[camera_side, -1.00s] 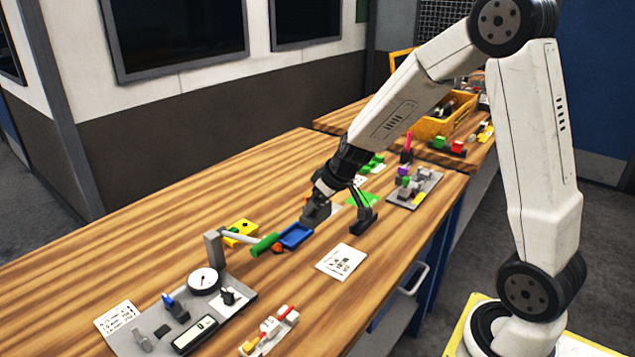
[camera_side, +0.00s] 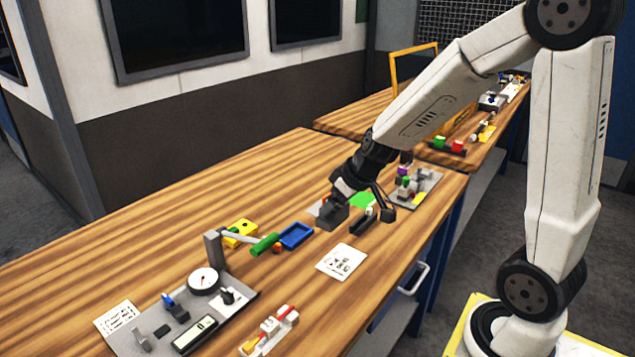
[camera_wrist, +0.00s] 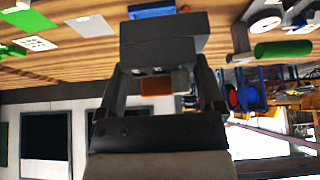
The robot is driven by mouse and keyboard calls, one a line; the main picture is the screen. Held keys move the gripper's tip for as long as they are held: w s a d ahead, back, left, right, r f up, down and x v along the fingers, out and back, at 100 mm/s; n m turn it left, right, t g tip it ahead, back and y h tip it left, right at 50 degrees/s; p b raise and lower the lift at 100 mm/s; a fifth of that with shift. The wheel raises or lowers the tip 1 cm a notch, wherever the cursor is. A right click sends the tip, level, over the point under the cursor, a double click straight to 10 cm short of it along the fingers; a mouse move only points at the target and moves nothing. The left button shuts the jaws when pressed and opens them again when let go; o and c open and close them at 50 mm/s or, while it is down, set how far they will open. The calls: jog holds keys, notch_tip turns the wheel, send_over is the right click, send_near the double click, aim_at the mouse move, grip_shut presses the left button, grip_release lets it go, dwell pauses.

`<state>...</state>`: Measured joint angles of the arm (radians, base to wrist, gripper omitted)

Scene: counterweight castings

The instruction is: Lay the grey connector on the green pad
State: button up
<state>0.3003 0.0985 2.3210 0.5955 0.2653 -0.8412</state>
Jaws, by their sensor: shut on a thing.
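A blue tray (camera_side: 296,236) and a green handle (camera_side: 264,245) are left of my gripper. A printed card (camera_side: 341,262) lies in front. A grey fixture board (camera_side: 425,187) stands to the right. A gauge board (camera_side: 236,308) is at front left. The table's back left is clear.

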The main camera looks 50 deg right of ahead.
dwell(0.3)
jog(key=shift+w+d, duration=0.4)
jog(key=shift+d, duration=0.05)
jog(key=w+d+f, duration=0.2)
jog(key=w+d, duration=0.1)
jog(key=d, duration=0.6)
jog(key=w+d+f, duration=0.2)
jog(key=d, duration=0.8)
jog(key=w+d+f, duration=0.2)
jog(key=w+d, duration=0.1)
jog(key=d, duration=0.6)
jog(key=shift+w+d, duration=0.3)
jog(key=shift+d, duration=0.1)
jog(key=shift+f, duration=0.1)
jog(key=shift+f, duration=2.65)
jog(key=shift+f, duration=0.75)
jog(key=o, duration=0.9)
jog(key=shift+a, duration=0.1)
